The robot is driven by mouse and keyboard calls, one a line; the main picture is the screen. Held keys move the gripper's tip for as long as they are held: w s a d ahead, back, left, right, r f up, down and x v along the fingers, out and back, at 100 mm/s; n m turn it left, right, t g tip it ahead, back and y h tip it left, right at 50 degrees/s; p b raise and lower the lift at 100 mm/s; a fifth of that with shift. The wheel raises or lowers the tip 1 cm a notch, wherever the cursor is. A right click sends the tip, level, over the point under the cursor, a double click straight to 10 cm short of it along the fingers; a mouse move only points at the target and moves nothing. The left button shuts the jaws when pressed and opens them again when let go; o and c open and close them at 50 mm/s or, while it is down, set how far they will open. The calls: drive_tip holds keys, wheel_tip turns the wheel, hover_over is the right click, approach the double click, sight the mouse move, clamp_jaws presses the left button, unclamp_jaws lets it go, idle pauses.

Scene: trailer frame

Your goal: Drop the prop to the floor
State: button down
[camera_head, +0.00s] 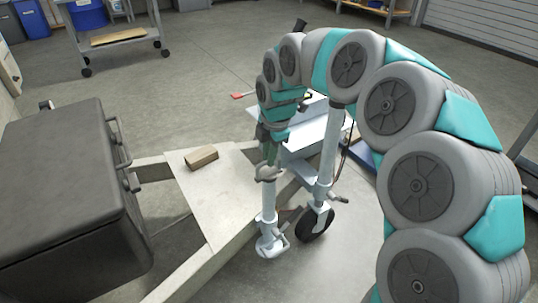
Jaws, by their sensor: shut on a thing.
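The prop (269,205) is a light grey upright tube with a flat foot at the front of the trailer frame (230,240). A handle or clamp shows at its upper end. My gripper (268,166) points down at the top of the prop and is shut on it there. The fingertips are small and partly merge with the prop's top, so the exact grip is hard to see. The foot is low, close to the floor; I cannot tell whether it touches.
A jockey wheel (317,222) on a tall tube stands just right of the prop. A light plate (215,195) carrying a wooden block (201,157) lies on the frame. A dark box (62,190) stands at left. A wheeled cart (118,38) is behind. Open floor lies at the back.

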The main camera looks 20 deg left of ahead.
sight(268, 173)
idle(0.3)
wheel_tip(268, 173, down, 5)
drive_tip(key=shift+f, duration=0.1)
drive_tip(key=c, duration=0.9)
unclamp_jaws()
drive_tip(key=shift+r, duration=0.25)
drive_tip(key=shift+s+d+r+b, duration=0.1)
drive_tip(key=shift+s+d+r, duration=0.1)
drive_tip(key=shift+r, duration=1.05)
drive_tip(key=shift+s+d+r+b, duration=0.15)
drive_tip(key=shift+d+r, duration=0.05)
drive_tip(key=shift+r, duration=1)
drive_tip(key=shift+s+d+r+b, duration=0.1)
drive_tip(key=shift+s+d+r, duration=0.1)
drive_tip(key=shift+r, duration=1.05)
